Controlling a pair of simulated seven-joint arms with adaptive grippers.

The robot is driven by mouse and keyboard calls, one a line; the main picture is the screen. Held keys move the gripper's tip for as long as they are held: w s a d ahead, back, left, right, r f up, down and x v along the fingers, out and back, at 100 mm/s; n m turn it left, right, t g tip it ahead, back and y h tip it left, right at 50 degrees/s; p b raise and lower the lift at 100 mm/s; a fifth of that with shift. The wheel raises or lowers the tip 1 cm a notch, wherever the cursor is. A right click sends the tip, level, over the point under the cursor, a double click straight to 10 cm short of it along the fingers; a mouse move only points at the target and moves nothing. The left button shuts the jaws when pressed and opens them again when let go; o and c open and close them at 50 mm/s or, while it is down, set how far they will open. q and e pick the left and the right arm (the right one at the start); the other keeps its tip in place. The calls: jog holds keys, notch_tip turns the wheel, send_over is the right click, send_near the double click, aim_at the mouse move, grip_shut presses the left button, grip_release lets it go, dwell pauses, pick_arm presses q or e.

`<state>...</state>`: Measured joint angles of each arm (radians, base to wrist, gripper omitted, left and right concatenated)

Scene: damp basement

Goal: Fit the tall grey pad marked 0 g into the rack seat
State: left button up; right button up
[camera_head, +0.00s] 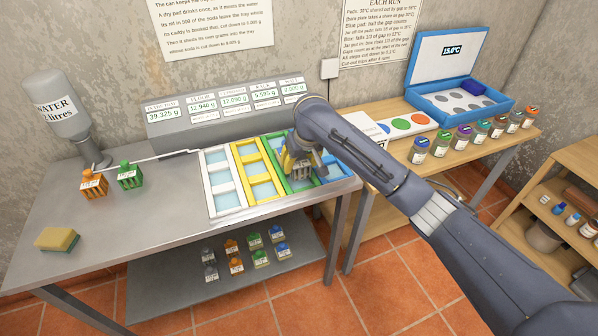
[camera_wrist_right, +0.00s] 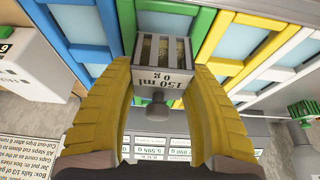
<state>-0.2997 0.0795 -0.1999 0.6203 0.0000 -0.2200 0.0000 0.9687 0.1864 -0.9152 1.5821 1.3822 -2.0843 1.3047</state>
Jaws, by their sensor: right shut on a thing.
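My right gripper (camera_head: 298,160) is over the green frame (camera_head: 270,160) in the head view. In the wrist view its yellow fingers (camera_wrist_right: 152,95) are closed on either side of a grey slotted holder (camera_wrist_right: 160,72), whose upside-down label reads 150 ml, 0 g. The holder also shows below the gripper in the head view (camera_head: 301,171). It overlaps the green frame's opening; whether it touches the frame or hangs above it, I cannot tell. Frames in white (camera_head: 211,184), yellow (camera_head: 239,172), green and blue (camera_head: 325,179) stand side by side. No rack seat is clearly labelled. My left gripper is not in view.
An orange holder (camera_head: 93,186) and a green holder (camera_head: 130,176) stand on the bench near a water bottle (camera_head: 66,108) and sponge (camera_head: 57,239). A grey display box (camera_head: 190,125) stands behind the frames. Several small holders are on the lower shelf (camera_head: 200,296).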

aim_at(299, 171)
jog(key=shift+f, duration=1.95)
jog(key=shift+f, duration=0.2)
jog(key=o, duration=1)
jog(key=shift+o, duration=0.2)
jog(key=shift+r, duration=0.3)
jog(key=v, duration=1.1)
jog(key=shift+s+r, duration=0.2)
jog(key=shift+r, duration=0.2)
